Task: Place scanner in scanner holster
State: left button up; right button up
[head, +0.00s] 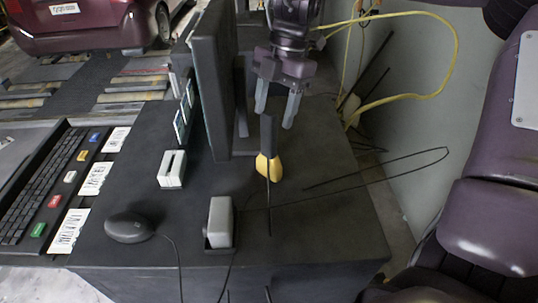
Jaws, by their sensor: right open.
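The scanner appears to be the yellow and black object (268,166) on the dark desk, its black upper part upright and its yellow part lower down. A thin black cable runs by it. A grey block in a black base (220,222) stands near the desk's front edge. A white slotted holder (172,168) stands to its left. I cannot tell for sure which is the holster. My left gripper is not in view.
A monitor (212,80) stands close to the left of my gripper. A mouse (130,227) and a keyboard (48,175) with label cards are at left. Yellow cables (452,70) hang by the wall at right. The desk's front right is mostly clear except for thin cables.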

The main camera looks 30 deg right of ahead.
aim_at(271, 130)
jog(key=shift+a+f, duration=0.15)
jog(key=shift+f, duration=0.3)
jog(key=p+x, duration=0.3)
jog(key=x, duration=0.1)
jog(key=shift+d+f, duration=0.15)
jog(key=shift+d, duration=0.2)
jog(key=shift+w+a+f, duration=0.1)
jog(key=shift+f, duration=0.2)
jog(key=shift+c, duration=0.5)
grip_shut()
